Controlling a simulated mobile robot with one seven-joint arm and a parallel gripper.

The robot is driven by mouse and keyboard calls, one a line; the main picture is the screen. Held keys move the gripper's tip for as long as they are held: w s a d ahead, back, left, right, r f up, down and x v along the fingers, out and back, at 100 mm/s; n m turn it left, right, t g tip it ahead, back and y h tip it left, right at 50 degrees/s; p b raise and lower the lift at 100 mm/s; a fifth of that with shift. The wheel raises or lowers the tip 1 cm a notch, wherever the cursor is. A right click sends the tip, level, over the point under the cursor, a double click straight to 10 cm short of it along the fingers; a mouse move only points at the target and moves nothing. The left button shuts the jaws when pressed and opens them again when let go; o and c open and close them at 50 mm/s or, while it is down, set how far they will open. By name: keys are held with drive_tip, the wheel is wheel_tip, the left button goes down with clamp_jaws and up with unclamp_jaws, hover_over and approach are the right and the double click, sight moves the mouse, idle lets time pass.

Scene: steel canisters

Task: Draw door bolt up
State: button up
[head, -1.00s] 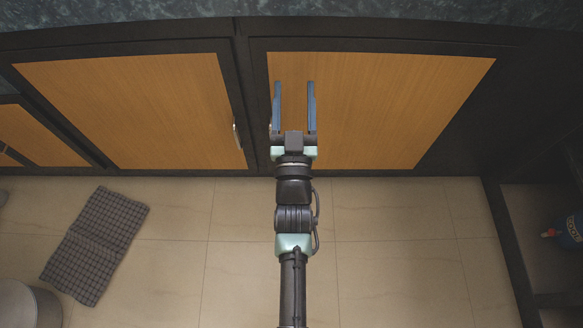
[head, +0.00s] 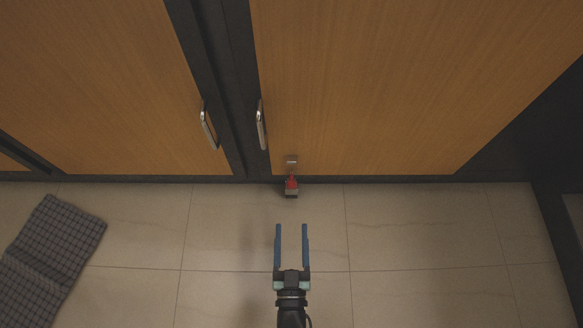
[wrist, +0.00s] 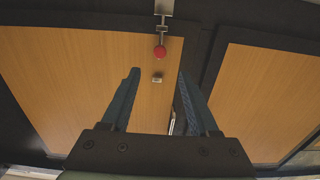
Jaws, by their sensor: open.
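The door bolt is a small metal fitting with a red knob (head: 291,183) at the bottom edge of the right-hand wooden door (head: 380,90). A small metal piece (head: 291,160) sits on the door just above the knob. In the wrist view the red knob (wrist: 160,52) hangs on a metal rod below a bracket (wrist: 163,8), with a small metal piece (wrist: 158,78) apart from it on the door. My gripper (head: 291,228) is open and empty, its blue fingers pointing toward the bolt, short of it. In the wrist view the knob shows between and beyond the fingertips.
Two metal handles stand on the doors, one on the left door (head: 208,128) and one on the right door (head: 261,125). A checked cloth (head: 50,245) lies on the tiled floor (head: 420,250) at left. The floor around my gripper is clear.

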sight(292, 188)
drive_tip(key=w+b, duration=0.5)
drive_tip(key=w, duration=0.6)
drive_tip(key=shift+w+f, duration=0.1)
drive_tip(key=shift+w, duration=0.8)
clamp_jaws()
idle(0.4)
